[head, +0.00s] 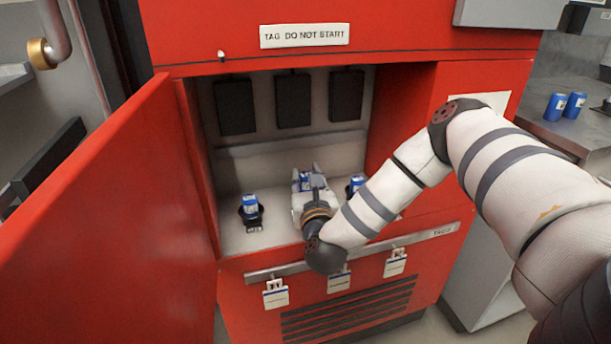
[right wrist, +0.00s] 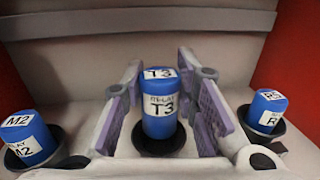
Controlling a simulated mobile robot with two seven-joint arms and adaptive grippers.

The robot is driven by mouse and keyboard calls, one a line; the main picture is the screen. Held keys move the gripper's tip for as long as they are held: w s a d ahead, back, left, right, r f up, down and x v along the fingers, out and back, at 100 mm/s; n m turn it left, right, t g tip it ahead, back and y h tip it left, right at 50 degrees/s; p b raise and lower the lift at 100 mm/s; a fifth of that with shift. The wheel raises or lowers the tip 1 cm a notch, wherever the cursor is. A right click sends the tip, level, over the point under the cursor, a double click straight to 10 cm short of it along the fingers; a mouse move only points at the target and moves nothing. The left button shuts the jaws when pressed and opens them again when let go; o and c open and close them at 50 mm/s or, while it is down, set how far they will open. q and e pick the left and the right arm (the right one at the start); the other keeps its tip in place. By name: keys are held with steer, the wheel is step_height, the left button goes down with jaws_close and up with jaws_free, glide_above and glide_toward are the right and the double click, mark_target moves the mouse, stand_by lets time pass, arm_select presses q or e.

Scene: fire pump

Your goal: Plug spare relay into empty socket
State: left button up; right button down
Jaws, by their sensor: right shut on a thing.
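My right gripper (head: 306,178) reaches into the open red cabinet and is shut on a blue relay (right wrist: 158,105) with a white T3 label. The relay stands upright between the pale finger pads, its lower end at a round black socket (right wrist: 160,146). I cannot tell whether it is fully seated. In the head view the relay (head: 305,181) shows partly between the fingers. A blue relay marked M2 (right wrist: 28,138) sits in a black socket to the left. Another relay (right wrist: 267,110), its label partly hidden, sits in a socket to the right. My left gripper is not in view.
The open red door (head: 110,215) bounds the left side. Black boxes (head: 293,100) line the cabinet's back wall. Tags hang from a rail (head: 300,268) along the front edge. Two blue cylinders (head: 556,107) stand on the grey counter at right.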

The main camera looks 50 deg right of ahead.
stand_by(1.1)
steer(key=shift+b, duration=0.35)
steer(key=shift+f+b, duration=0.7)
steer(key=shift+f, duration=0.15)
steer(key=shift+f, duration=0.1)
steer(key=shift+f+b, duration=0.5)
steer(key=shift+b, duration=0.1)
steer(key=shift+r, duration=0.1)
steer(key=c, duration=1.2)
jaws_free()
